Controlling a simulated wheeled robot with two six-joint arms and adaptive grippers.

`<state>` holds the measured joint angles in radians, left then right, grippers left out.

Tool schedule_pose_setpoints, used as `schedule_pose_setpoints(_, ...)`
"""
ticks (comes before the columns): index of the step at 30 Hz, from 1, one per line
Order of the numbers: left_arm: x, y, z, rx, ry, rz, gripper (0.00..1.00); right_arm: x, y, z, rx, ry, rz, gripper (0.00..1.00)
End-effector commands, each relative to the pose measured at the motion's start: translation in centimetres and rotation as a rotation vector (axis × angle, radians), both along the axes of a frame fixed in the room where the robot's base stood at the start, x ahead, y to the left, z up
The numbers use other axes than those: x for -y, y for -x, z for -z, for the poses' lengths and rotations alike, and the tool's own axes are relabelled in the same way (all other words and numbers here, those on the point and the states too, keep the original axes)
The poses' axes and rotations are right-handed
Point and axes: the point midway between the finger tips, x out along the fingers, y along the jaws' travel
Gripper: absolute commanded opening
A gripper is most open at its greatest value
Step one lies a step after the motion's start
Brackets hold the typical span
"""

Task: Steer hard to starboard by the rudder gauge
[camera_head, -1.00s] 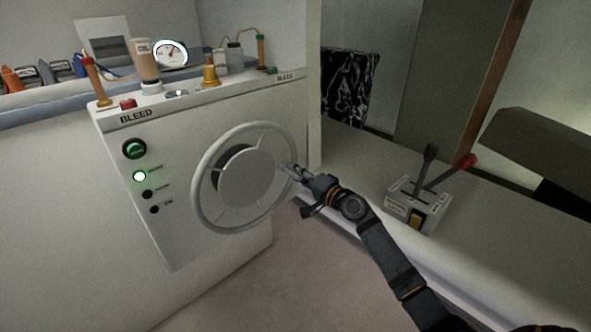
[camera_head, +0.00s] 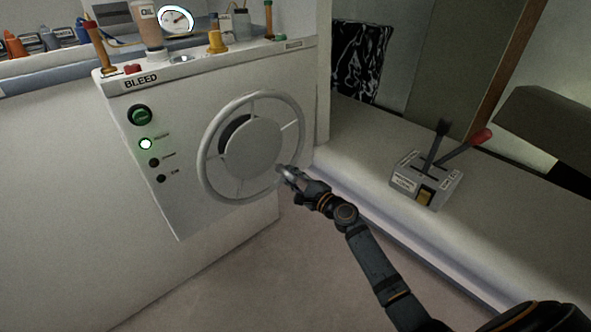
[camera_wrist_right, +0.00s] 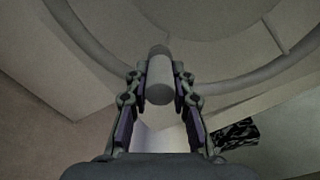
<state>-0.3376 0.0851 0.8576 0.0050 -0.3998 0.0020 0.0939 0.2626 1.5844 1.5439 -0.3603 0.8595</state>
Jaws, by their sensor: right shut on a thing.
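The grey steering wheel (camera_head: 253,148) is on the front of the white console. My right gripper (camera_head: 284,172) is at the wheel's lower right rim. The right wrist view shows its two fingers shut around a short grey cylindrical handle (camera_wrist_right: 160,82), with the wheel's rim and a spoke behind it. A round white gauge (camera_head: 176,19) with a dark needle stands on top of the console; its markings are too small to read. My left gripper is not in view.
Green button (camera_head: 140,116) and a lit indicator (camera_head: 145,144) are left of the wheel. Bottles and fittings, including an oil bottle (camera_head: 148,28), line the console top. A lever box (camera_head: 424,182) with black and red-tipped levers sits on the bench at right. Floor below is clear.

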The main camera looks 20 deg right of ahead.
Motion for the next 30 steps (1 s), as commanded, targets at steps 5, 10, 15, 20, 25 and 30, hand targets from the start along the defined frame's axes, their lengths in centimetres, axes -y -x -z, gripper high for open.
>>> schedule_pose_setpoints(5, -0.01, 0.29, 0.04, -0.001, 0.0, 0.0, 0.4, -0.69, 0.31, 0.67, -0.026, -0.061, -0.001, 0.0)
schedule_pose_setpoints(10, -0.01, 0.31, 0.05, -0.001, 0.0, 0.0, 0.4, -1.01, 0.42, 0.88, -0.037, -0.09, -0.001, 0.0)
schedule_pose_setpoints(15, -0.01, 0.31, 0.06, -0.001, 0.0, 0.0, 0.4, -1.09, 0.45, 0.93, -0.039, -0.099, -0.002, 0.0)
schedule_pose_setpoints(20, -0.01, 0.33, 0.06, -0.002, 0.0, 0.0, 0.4, -1.09, 0.45, 0.92, -0.039, -0.099, -0.002, 0.0)
schedule_pose_setpoints(25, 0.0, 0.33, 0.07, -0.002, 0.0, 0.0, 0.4, -1.08, 0.44, 0.9, -0.038, -0.098, -0.002, 0.28)
schedule_pose_setpoints(30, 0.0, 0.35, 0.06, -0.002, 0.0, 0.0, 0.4, -1.07, 0.42, 0.83, -0.037, -0.097, -0.001, 0.46)
